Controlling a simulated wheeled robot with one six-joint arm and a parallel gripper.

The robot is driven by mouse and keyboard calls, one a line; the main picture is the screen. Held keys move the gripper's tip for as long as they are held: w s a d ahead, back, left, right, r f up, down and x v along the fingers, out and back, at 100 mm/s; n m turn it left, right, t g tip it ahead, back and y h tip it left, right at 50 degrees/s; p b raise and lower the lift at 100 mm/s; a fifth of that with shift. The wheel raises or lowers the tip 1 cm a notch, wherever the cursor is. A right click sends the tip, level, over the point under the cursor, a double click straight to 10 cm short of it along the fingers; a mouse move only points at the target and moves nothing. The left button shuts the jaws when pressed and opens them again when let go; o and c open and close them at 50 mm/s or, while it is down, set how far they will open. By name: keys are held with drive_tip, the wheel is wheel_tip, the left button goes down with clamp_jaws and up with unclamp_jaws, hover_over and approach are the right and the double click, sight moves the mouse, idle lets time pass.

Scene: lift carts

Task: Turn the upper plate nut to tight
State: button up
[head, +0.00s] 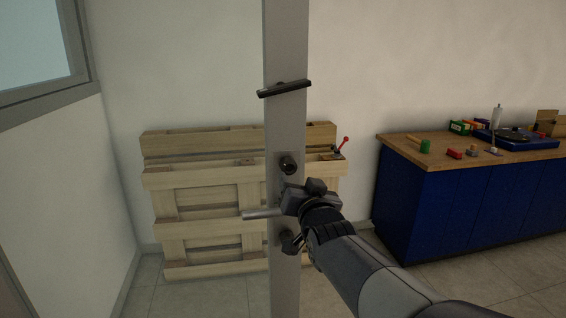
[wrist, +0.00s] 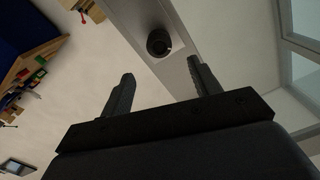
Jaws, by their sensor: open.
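A grey upright post (head: 285,130) stands in the middle of the head view. The upper plate nut (head: 288,164), dark and round, sits on the post just above my gripper (head: 303,197). A lower dark round part (head: 289,240) shows below, partly hidden by my wrist. In the wrist view a dark round nut (wrist: 158,43) with a hollow centre is on the grey plate, beyond and roughly between the fingertips of my gripper (wrist: 160,74). It looks like the upper one. The fingers are wide apart, empty, and appear not to touch it.
A black bar handle (head: 284,88) crosses the post higher up. A light metal rod (head: 262,214) sticks out left beside my gripper. Wooden pallets (head: 205,200) lean behind. A blue workbench (head: 470,205) with tools stands right. Floor is clear at front right.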

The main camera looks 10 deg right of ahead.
sight(291, 168)
drive_tip(key=w+p, duration=0.1)
drive_tip(key=w, duration=0.8)
drive_tip(key=shift+w+a+p, duration=0.1)
drive_tip(key=shift+w+p, duration=0.15)
drive_tip(key=shift+p, duration=0.15)
drive_tip(key=shift+f, duration=0.1)
drive_tip(key=c, duration=1)
drive_tip(key=shift+b, duration=0.3)
drive_tip(key=shift+f+m+b, duration=0.15)
drive_tip(key=shift+m+b, duration=0.35)
drive_tip(key=shift+m, duration=0.2)
drive_tip(key=m+b, duration=0.2)
drive_tip(key=m, duration=0.1)
drive_tip(key=m+b, duration=0.1)
drive_tip(key=m, duration=0.3)
drive_tip(key=shift+m, duration=0.4)
